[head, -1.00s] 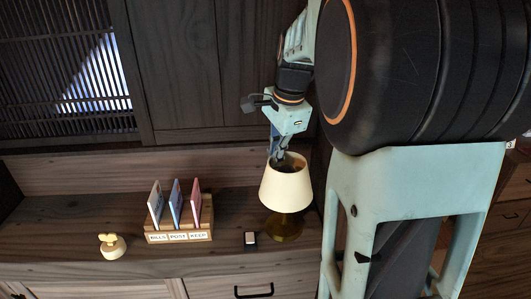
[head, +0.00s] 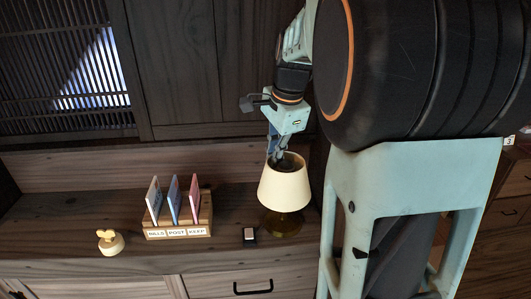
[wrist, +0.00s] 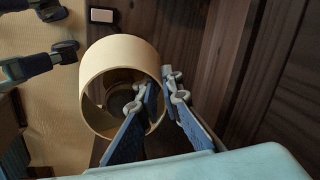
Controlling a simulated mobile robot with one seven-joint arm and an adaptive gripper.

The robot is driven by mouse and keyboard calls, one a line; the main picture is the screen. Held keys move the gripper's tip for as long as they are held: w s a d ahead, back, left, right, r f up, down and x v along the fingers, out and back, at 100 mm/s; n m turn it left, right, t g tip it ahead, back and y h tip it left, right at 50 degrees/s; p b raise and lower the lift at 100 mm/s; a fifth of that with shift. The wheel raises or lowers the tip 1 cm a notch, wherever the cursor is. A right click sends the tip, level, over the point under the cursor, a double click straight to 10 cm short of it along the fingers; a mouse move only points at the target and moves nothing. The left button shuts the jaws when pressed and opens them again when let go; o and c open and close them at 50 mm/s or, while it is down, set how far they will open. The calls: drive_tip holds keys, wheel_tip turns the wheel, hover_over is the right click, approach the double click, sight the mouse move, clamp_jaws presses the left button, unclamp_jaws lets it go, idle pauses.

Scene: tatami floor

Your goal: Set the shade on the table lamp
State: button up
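The cream shade (head: 285,187) sits over the brass lamp base (head: 283,224) at the right of the cabinet top and looks roughly upright. In the wrist view the shade (wrist: 93,83) is seen from above through its open top, with its dark inside showing. My gripper (head: 276,158) reaches down to the shade's rim. In the wrist view my gripper (wrist: 160,84) has one finger inside the shade and one outside, closed on the wall between them. Whether the shade is fully seated on the lamp is hidden.
A small white-topped block (head: 249,235) lies left of the lamp. Further left stand a wooden letter holder (head: 178,232) with several cards and a cream knobbed object (head: 110,243). The cabinet's back panel (head: 110,168) rises behind. Cabinet top is clear between these.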

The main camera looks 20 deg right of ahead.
drive_tip(key=o, duration=0.4)
drive_tip(key=shift+o, duration=0.5)
drive_tip(key=o, duration=0.4)
drive_tip(key=shift+f, duration=0.1)
drive_tip(key=shift+r, duration=0.2)
drive_tip(key=shift+r+p, duration=2.7)
drive_tip(key=shift+r, duration=0.25)
